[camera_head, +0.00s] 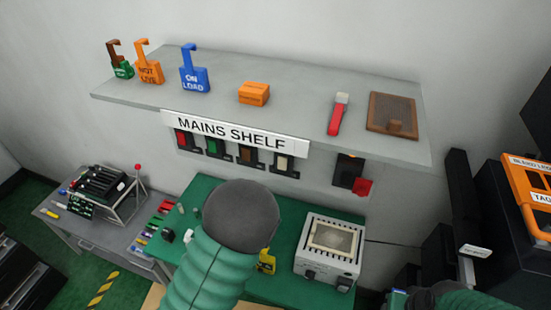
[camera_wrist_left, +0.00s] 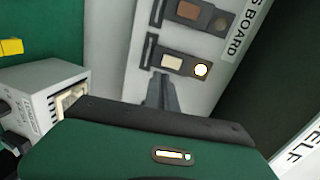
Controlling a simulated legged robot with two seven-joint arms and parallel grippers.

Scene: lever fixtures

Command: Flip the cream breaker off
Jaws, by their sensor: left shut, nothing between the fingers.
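The cream breaker (camera_head: 284,163) is the rightmost of the row under the shelf front in the head view. In the left wrist view the cream breaker (camera_wrist_left: 172,62) sits in a dark plate, with a bright, pale lit lamp (camera_wrist_left: 201,70) beside it. My left gripper (camera_wrist_left: 161,82) is shut and empty, its fingertips just below the cream breaker in that picture; whether they touch it I cannot tell. In the head view my left arm's dark end hides this gripper. Part of my right arm shows at the bottom right; its gripper is out of sight.
The brown breaker (camera_wrist_left: 187,11) is next to the cream one; red (camera_head: 182,138) and green (camera_head: 214,147) ones are further left. The grey shelf (camera_head: 300,110) overhangs them, carrying tags and boxes. A white instrument box (camera_head: 328,250) stands on the green bench below.

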